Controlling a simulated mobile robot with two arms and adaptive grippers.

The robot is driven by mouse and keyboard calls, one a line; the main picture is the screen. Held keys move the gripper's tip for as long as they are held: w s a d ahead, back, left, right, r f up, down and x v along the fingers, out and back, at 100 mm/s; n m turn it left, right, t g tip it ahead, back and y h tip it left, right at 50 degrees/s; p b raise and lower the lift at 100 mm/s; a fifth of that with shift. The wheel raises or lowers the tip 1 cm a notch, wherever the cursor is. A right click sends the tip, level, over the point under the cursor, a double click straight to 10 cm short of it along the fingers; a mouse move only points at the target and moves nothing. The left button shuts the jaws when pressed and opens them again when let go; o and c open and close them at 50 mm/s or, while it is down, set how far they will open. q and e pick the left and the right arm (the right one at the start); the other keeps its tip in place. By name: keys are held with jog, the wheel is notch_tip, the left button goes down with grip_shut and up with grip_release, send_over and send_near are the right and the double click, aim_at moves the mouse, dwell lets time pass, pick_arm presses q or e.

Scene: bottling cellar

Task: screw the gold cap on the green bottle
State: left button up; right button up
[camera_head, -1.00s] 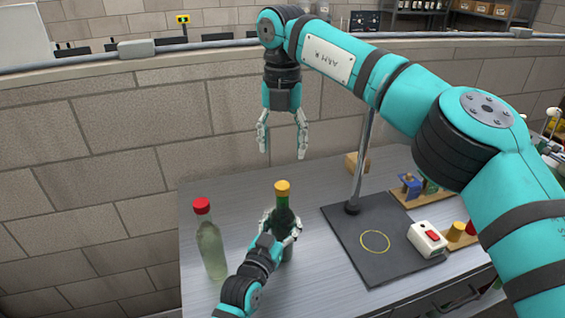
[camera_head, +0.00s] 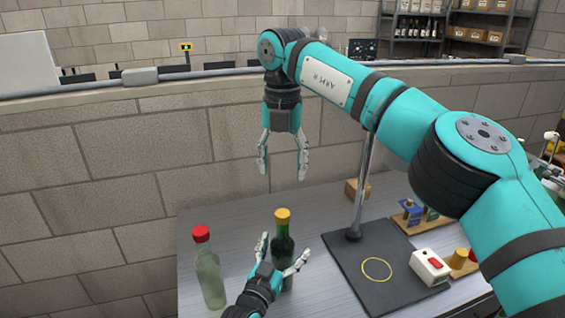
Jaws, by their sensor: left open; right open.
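The green bottle (camera_head: 282,240) stands upright on the grey bench. The gold cap (camera_head: 283,214) sits on top of its neck; I cannot tell how tightly it is on. My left gripper (camera_head: 281,254) is open at the bottle's near side, its fingers spread to either side of the bottle's lower body. Part of the lower bottle is hidden behind it. My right gripper (camera_head: 283,174) is open and empty, pointing down in the air above the bottle and cap.
A clear bottle with a red cap (camera_head: 209,270) stands to the left. To the right are a dark stand plate (camera_head: 400,282) with a yellow ring and upright pole, a white box with a red button (camera_head: 429,266), a wooden block (camera_head: 357,189) and a rack (camera_head: 421,220).

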pick_arm(q)
jog(key=v, duration=1.2)
